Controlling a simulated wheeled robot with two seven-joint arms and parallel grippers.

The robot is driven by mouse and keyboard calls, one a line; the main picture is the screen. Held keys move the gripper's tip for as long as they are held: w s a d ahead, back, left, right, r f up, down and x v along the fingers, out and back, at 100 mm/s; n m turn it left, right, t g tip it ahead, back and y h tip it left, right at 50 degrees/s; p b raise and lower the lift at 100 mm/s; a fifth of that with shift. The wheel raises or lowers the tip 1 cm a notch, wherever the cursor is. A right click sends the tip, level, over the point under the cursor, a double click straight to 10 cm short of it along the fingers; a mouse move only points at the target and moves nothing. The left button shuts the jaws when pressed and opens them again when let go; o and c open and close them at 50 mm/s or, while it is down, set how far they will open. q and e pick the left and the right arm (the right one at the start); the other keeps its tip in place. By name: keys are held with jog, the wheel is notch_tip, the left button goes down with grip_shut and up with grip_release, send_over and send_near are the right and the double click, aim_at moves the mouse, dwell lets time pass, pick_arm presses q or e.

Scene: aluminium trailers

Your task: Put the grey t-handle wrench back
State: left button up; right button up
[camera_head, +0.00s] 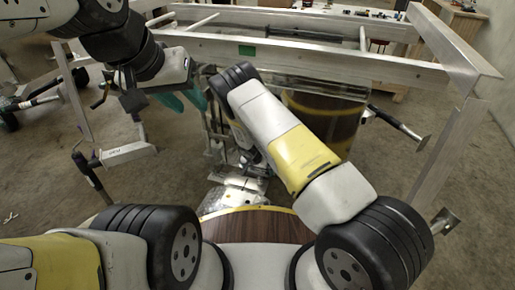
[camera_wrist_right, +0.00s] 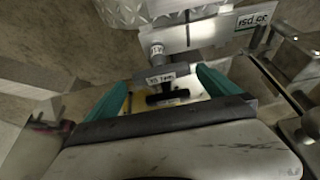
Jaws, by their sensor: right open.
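In the right wrist view, the t-handle wrench (camera_wrist_right: 168,97) shows a dark crossbar and a grey labelled part above it. It lies between the two teal fingers of my right gripper (camera_wrist_right: 165,84), which stand apart with gaps on both sides of it. I cannot tell whether it hangs in a holder. In the head view, my right arm hides its gripper and the wrench. My left gripper (camera_head: 184,96) is at the upper left, with teal fingers apart and nothing seen between them.
An aluminium trailer frame (camera_head: 300,52) spans the back. A light plate with lettering (camera_wrist_right: 215,33) stands beyond the wrench. A metal bracket (camera_wrist_right: 292,60) is close on the right in the wrist view.

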jog(key=v, duration=0.6)
jog(key=shift+f, duration=0.1)
